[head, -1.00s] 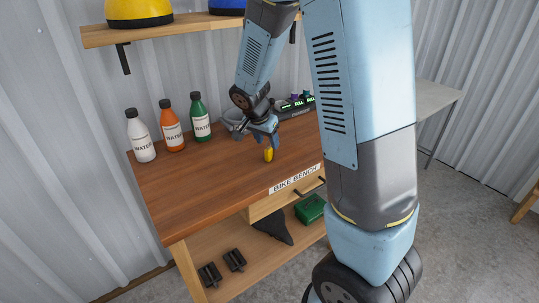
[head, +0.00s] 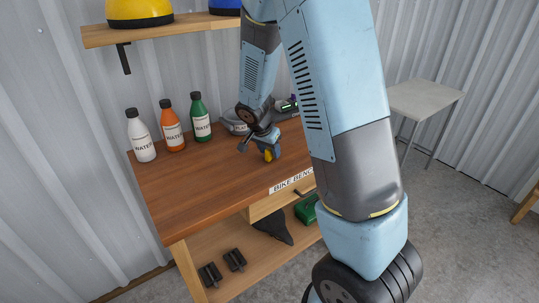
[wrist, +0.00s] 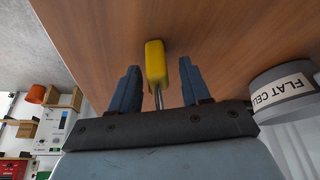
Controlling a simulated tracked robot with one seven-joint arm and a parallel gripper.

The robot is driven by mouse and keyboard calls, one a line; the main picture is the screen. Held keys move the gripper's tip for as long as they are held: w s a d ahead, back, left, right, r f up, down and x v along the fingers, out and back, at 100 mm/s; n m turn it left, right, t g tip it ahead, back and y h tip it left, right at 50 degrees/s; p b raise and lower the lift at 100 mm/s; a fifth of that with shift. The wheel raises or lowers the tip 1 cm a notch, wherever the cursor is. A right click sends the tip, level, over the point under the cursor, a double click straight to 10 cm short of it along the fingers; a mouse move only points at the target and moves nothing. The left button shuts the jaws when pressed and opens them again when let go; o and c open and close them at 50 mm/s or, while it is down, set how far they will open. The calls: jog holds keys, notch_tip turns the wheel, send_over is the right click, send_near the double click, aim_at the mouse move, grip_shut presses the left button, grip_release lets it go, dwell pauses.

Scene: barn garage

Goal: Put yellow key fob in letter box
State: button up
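The yellow key fob (head: 268,155) is on the wooden bench top, near the front edge. In the wrist view the fob (wrist: 155,62) lies between my two fingers, with a thin metal part running down from it. My gripper (head: 260,146) is low over the bench at the fob. In the wrist view my gripper (wrist: 160,82) is open, with a visible gap on both sides of the fob. I cannot make out a letter box in either view.
A round grey container (wrist: 283,92) marked "FLAT CEL" stands close to my gripper. White (head: 141,136), orange (head: 172,126) and green (head: 200,118) bottles stand at the bench's back left. A pale table (head: 425,98) stands to the right. The bench's left front (head: 190,195) is clear.

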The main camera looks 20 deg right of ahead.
grip_shut()
dwell(0.3)
jog(key=shift+r, duration=0.5)
notch_tip(320, 180, up, 3)
jog(key=shift+s+f, duration=0.1)
jog(key=shift+f, duration=0.1)
jog(key=s+r, duration=0.9)
jog(key=s, duration=0.4)
jog(key=shift+s+d+r, duration=0.2)
jog(key=shift+s+d, duration=0.1)
jog(key=shift+s, duration=0.1)
